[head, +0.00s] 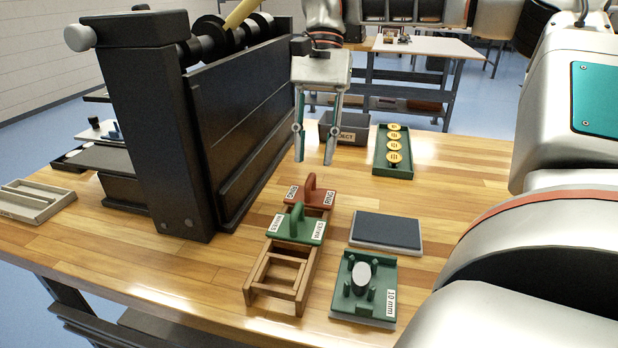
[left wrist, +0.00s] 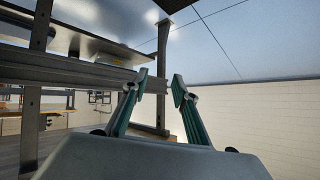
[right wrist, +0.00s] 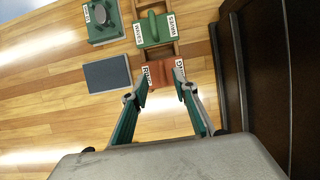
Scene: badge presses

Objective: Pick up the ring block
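The ring block (head: 296,195) is a red-brown block with an upright handle and a RING label. It sits at the far end of a wooden rack (head: 272,301), behind a green WAVES block (head: 302,229). My right gripper (head: 314,160) is open and empty, pointing down above the table near the ring block. In the right wrist view the ring block (right wrist: 163,78) shows between and beyond the open fingertips, with no visible contact. My left gripper (left wrist: 160,82) is open and empty in its wrist view, facing a table frame and a pale wall; the head view does not show it.
A large dark press (head: 160,140) stands left of the rack. A grey bin (head: 345,135) and a green tray with yellow discs (head: 380,170) are behind. A dark pad (head: 385,230) and a green 10 mm fixture (head: 382,273) lie right of the rack. Wood is clear between pad and tray.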

